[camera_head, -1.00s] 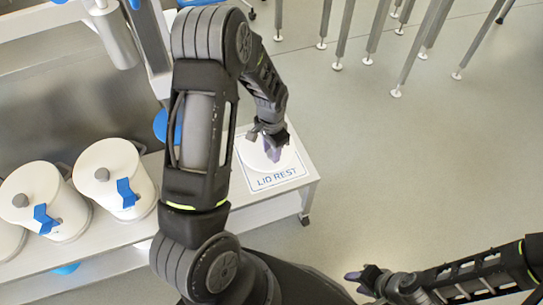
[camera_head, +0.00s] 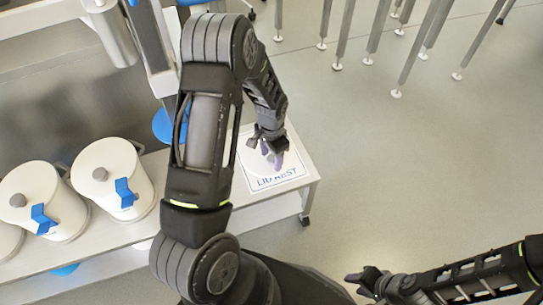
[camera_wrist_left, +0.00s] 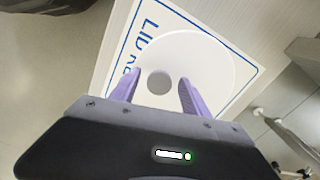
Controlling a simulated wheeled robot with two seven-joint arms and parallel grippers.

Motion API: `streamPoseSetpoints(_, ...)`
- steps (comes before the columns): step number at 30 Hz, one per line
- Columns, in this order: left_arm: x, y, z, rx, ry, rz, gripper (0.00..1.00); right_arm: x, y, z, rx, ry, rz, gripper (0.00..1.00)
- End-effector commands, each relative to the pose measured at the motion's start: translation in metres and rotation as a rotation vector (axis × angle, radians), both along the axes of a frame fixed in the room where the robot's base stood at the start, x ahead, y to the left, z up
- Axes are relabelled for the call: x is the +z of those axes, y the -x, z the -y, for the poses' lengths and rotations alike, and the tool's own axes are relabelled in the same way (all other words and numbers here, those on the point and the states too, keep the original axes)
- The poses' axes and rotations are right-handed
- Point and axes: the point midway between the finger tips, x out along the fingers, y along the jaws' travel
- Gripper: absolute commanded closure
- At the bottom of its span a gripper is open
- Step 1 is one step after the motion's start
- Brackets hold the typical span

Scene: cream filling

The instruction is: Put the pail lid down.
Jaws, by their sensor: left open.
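The pail lid (camera_wrist_left: 205,60) is a white disc with a grey knob (camera_wrist_left: 159,82). It lies flat on the white LID REST mat (camera_wrist_left: 147,22), inside or over its blue border. In the head view the lid (camera_head: 250,159) is partly hidden by my left gripper. My left gripper (camera_head: 271,158) is open just above the lid. In the left wrist view its purple fingers (camera_wrist_left: 158,92) stand apart, one on each side of the knob, with gaps showing. My right gripper (camera_head: 356,279) is low at the right in the head view; its opening cannot be made out.
Two white pails (camera_head: 113,190) (camera_head: 50,215) with grey-knobbed lids and blue clips stand on the bench (camera_head: 125,238) at left, with another cut off by the edge. Metal legs (camera_head: 410,60) stand at the back right. The floor (camera_head: 400,170) at right is clear.

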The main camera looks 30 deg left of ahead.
Motion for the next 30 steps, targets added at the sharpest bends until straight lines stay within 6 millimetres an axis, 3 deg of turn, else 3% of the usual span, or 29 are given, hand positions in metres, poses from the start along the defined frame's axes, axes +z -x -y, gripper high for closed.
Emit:
streamPoseSetpoints(10,0.014,-0.001,0.0,0.0,0.0,0.003,0.45,0.006,0.0,0.0,0.0,0.0,0.0,0.64)
streamPoseSetpoints(24,0.104,-0.001,0.0,0.0,0.0,0.003,0.45,0.026,0.0,0.0,0.002,0.0,0.001,0.64)
streamPoseSetpoints(30,0.122,0.0,0.0,0.0,0.0,0.001,0.45,0.029,0.0,0.0,0.003,0.0,0.001,0.64)
